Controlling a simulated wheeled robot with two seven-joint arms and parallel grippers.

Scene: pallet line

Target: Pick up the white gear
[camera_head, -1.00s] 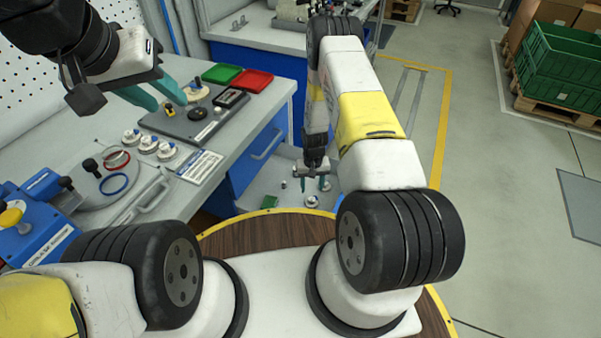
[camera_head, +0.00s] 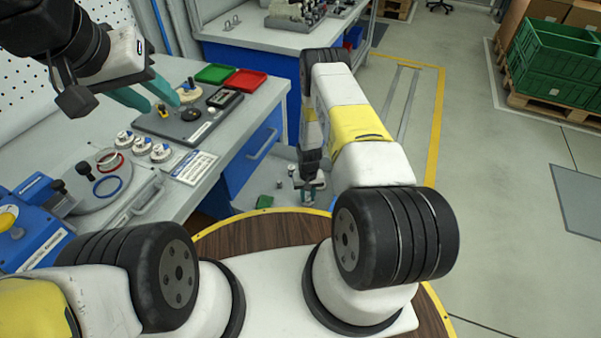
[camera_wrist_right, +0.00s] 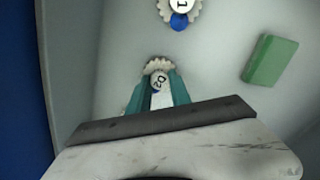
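Two white gears lie in the right wrist view. One gear (camera_wrist_right: 158,66), whose knob carries a "2", sits between the teal fingertips of my right gripper (camera_wrist_right: 160,82). Whether the fingers touch it is unclear. The other gear (camera_wrist_right: 180,11), marked "1" with a blue knob, lies further off at the top. In the head view my right gripper (camera_head: 308,197) reaches down low beside the bench, where the gear at it is too small to make out. My left gripper (camera_head: 165,104) is open and empty above the bench. Several white gears (camera_head: 143,146) stand in a row on the bench.
A green block (camera_wrist_right: 270,60) lies right of the right gripper on a grey surface. On the bench are a dark fixture plate (camera_head: 160,127), a green tray (camera_head: 216,73), a red tray (camera_head: 252,81) and a round plate (camera_head: 95,196).

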